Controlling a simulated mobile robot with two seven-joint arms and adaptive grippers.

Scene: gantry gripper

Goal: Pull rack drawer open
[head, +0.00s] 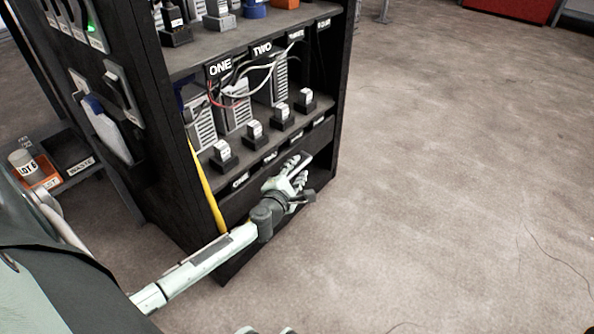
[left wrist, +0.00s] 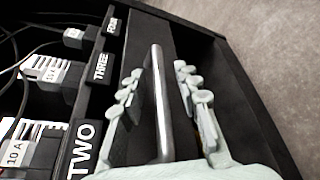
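The black rack (head: 168,160) stands left of centre in the head view. My left gripper (head: 298,170) is at its low front, below the labelled shelf. In the left wrist view a straight metal bar handle (left wrist: 158,100) runs along the dark drawer front (left wrist: 155,28). The fingers of my left gripper (left wrist: 159,72) are parted, one on each side of the handle, with gaps visible. In the head view my arm and hand hide the handle. Pale tips (head: 266,331) at the bottom edge may be my right gripper, mostly cut off.
Above the drawer, a shelf holds several grey-white modules (head: 237,105) with loose red, white and black wires, and small black connectors (head: 254,132). A yellow strip (head: 208,190) runs down the front left edge. Floor (head: 450,170) to the right is clear.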

